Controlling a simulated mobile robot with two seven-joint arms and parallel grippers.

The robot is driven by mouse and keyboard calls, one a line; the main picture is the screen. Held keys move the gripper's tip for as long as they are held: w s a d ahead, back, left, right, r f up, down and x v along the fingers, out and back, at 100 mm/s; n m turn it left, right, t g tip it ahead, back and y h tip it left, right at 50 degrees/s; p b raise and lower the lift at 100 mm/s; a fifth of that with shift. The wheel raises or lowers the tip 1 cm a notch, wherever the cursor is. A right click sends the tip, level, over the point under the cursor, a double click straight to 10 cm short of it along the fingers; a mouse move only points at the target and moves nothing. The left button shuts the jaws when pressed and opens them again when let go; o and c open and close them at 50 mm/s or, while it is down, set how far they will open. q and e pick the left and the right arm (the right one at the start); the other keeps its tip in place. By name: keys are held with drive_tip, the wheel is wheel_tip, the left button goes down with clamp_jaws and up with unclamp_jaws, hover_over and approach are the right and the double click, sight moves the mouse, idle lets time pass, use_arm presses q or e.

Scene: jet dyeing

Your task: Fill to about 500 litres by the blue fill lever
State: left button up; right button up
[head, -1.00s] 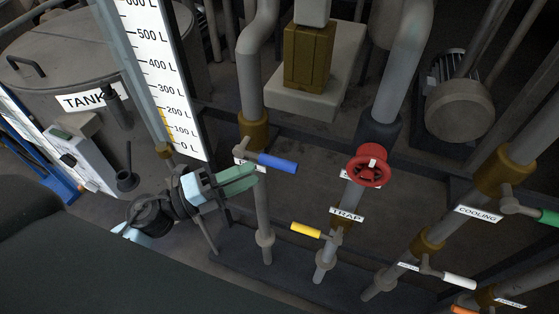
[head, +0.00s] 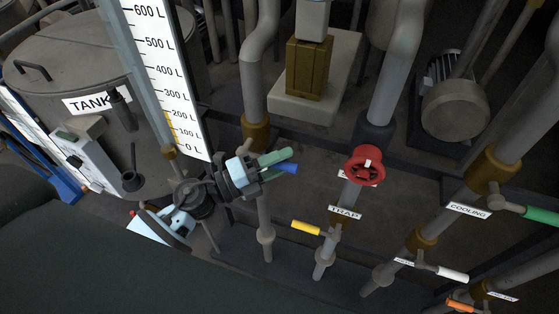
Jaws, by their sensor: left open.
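The blue fill lever (head: 288,168) sits on a pipe valve right of the level scale, with only its blue tip clearly showing. My left gripper (head: 286,162) is at the lever, its green fingers open and overlapping it in the picture. I cannot tell whether they touch it. The gripper hides most of the lever and its label. The level scale (head: 168,75) is a white board marked from 0 to 600 L. A yellow column (head: 170,127) at its left edge reaches roughly the 200 L mark. My right gripper is not in view.
The tank (head: 70,75) stands at the upper left. A red handwheel (head: 366,166) and a yellow lever (head: 306,228) at the trap pipe are to the right. White (head: 452,274), orange (head: 460,305) and green (head: 542,215) levers are farther right. Pipes stand close around the gripper.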

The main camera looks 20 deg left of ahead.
use_arm(q)
drive_tip(key=shift+c, duration=0.2)
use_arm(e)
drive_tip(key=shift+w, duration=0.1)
use_arm(q)
clamp_jaws()
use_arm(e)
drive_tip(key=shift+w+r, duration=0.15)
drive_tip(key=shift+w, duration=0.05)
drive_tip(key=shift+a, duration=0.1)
